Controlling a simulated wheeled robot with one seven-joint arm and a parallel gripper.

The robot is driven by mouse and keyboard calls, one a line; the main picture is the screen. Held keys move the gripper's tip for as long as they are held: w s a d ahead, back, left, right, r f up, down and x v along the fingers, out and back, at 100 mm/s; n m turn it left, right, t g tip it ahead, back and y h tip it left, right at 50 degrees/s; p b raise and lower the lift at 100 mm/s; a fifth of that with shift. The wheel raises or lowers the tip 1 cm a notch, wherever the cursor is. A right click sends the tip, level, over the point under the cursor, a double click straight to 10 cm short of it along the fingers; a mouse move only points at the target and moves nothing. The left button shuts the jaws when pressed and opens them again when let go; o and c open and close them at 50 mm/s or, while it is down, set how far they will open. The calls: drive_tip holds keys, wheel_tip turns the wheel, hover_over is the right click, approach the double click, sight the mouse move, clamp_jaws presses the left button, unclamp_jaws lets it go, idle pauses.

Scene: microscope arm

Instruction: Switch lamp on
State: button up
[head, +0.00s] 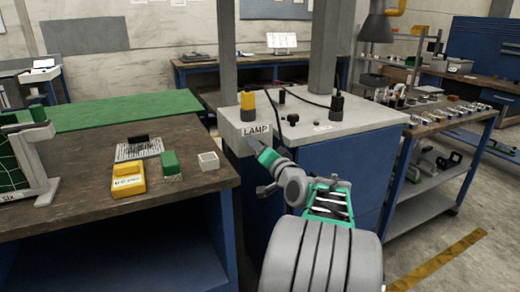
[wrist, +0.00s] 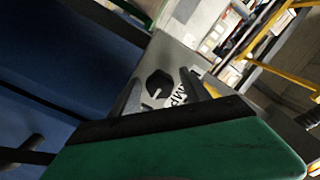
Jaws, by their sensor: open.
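A pale control box with a LAMP label (head: 255,131) sits at the front left corner of the blue cabinet's top. In the wrist view, a dark rotary knob (wrist: 157,84) with a light pointer mark sits on the grey panel beside the partly covered LAMP label (wrist: 179,97). My gripper (head: 254,146) is right in front of this panel in the head view and hides the knob there. In the wrist view my gripper (wrist: 160,80) is open, with one grey finger on each side of the knob. I cannot tell whether the fingers touch it.
The cabinet top (head: 345,118) carries a yellow-and-black part, black plugs and cables, with two grey posts rising behind. A wooden bench (head: 90,215) at left holds a yellow box (head: 128,181) and a green block (head: 170,163). A parts shelf (head: 445,125) stands at right.

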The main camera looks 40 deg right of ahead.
drive_tip(key=v, duration=0.7)
drive_tip(key=shift+s, duration=0.4)
drive_tip(key=shift+a, duration=0.2)
